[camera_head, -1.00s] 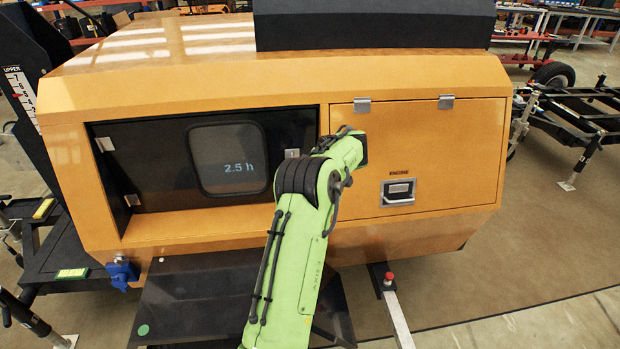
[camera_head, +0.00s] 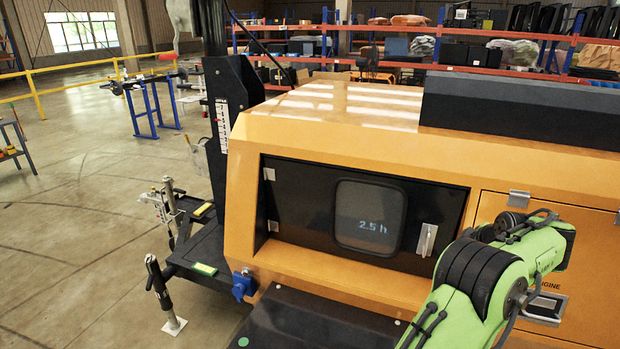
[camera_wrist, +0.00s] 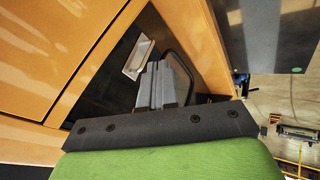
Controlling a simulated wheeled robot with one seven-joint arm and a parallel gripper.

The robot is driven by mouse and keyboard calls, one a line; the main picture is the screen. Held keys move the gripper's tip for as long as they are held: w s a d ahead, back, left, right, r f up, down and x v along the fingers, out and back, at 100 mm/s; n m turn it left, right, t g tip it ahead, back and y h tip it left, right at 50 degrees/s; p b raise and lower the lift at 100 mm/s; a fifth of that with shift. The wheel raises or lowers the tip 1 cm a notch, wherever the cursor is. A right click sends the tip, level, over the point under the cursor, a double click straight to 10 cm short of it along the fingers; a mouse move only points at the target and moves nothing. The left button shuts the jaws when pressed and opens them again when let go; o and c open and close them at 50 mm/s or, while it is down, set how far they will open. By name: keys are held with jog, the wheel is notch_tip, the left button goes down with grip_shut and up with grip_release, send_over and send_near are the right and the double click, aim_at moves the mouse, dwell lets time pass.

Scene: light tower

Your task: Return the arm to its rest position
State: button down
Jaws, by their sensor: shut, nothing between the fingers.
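My green and black arm (camera_head: 490,275) is bent in front of the orange light tower cabinet (camera_head: 400,140) at the lower right of the head view. It covers part of the engine door (camera_head: 590,275). My gripper (camera_wrist: 158,80) shows in the wrist view as dark grey fingers close together, shut and empty. In that view a silver handle (camera_wrist: 137,58) on the black panel appears beside the fingertips; I cannot tell how far apart they are. In the head view the gripper is hidden behind the arm. The black control panel (camera_head: 300,215) has a display (camera_head: 370,226) reading "2.5 h".
A blue connector (camera_head: 243,286) sits at the cabinet's lower left corner. A black mast post (camera_head: 235,100) and a stabiliser leg (camera_head: 160,290) stand left of it. Open floor (camera_head: 80,230) lies farther left, with a yellow railing (camera_head: 75,85) behind.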

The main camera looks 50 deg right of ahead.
jog(key=w+a+r+t, duration=0.1)
jog(key=w+a+r, duration=0.2)
jog(key=w, duration=0.4)
jog(key=w+a+r, duration=0.3)
jog(key=w, duration=0.4)
jog(key=w+a+r+y, duration=0.1)
jog(key=w+a+r, duration=0.2)
jog(key=w+a, duration=0.5)
jog(key=w+a+r+y, duration=0.1)
jog(key=w+a+r, duration=0.2)
jog(key=w+a, duration=0.45)
jog(key=a+t+y, duration=0.1)
jog(key=a+y, duration=0.1)
jog(key=a, duration=1.4)
jog(key=s+a+f+n+y, duration=0.15)
jog(key=s+a, duration=0.35)
jog(key=a, duration=0.8)
jog(key=s+a+f+g, duration=0.1)
jog(key=s+a+f, duration=0.3)
jog(key=s, duration=0.4)
jog(key=shift+a+f, duration=0.3)
jog(key=shift+a, duration=0.3)
jog(key=shift+m, duration=0.25)
